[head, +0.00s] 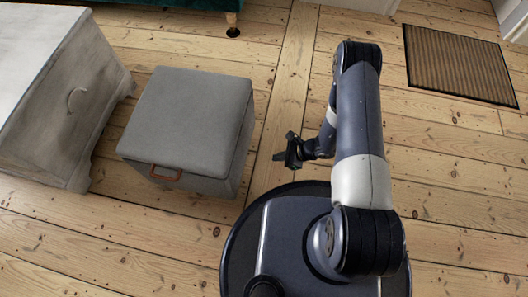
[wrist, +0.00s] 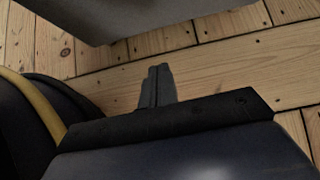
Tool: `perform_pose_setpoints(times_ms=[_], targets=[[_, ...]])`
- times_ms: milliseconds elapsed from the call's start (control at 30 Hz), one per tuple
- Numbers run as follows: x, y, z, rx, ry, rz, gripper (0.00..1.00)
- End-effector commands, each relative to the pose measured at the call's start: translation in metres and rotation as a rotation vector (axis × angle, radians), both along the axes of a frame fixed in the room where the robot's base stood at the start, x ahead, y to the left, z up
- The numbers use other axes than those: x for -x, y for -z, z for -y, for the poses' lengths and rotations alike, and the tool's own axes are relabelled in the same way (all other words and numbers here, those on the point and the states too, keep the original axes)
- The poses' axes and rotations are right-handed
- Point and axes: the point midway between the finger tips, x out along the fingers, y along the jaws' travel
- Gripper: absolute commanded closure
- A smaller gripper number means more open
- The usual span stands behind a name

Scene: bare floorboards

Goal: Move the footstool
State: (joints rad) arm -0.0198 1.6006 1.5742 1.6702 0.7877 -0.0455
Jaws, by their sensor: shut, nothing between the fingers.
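The footstool (head: 188,120) is a grey, box-shaped stool with a brown handle (head: 165,173) on its front side. It stands on the floorboards left of centre in the head view. Its lower part shows as a grey shape (wrist: 130,15) along the top of the wrist view. My gripper (head: 281,159) is to the right of the footstool, apart from it, with bare floor between them. In the wrist view the two fingers (wrist: 157,72) are together and hold nothing.
A whitish chest (head: 50,100) stands close to the left of the footstool. A dark green piece of furniture with a wooden leg (head: 232,20) is at the back. A brown striped mat (head: 458,62) lies at the far right. Floor behind the footstool and right of my arm is clear.

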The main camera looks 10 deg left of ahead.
Motion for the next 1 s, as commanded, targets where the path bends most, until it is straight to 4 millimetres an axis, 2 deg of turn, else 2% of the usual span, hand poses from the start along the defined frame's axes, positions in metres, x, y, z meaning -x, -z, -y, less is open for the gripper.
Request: perform_pose_setpoints(times_ms=[167, 500, 700, 1000], targets=[[0.000, 0.022, -0.019, 0.000, -0.005, 0.001, 1.00], [-0.002, 0.075, -0.071, 0.000, -0.006, 0.001, 1.00], [-0.004, 0.069, -0.096, -0.001, -0.006, 0.003, 1.00], [-0.005, 0.067, -0.108, -0.001, -0.003, 0.001, 1.00]])
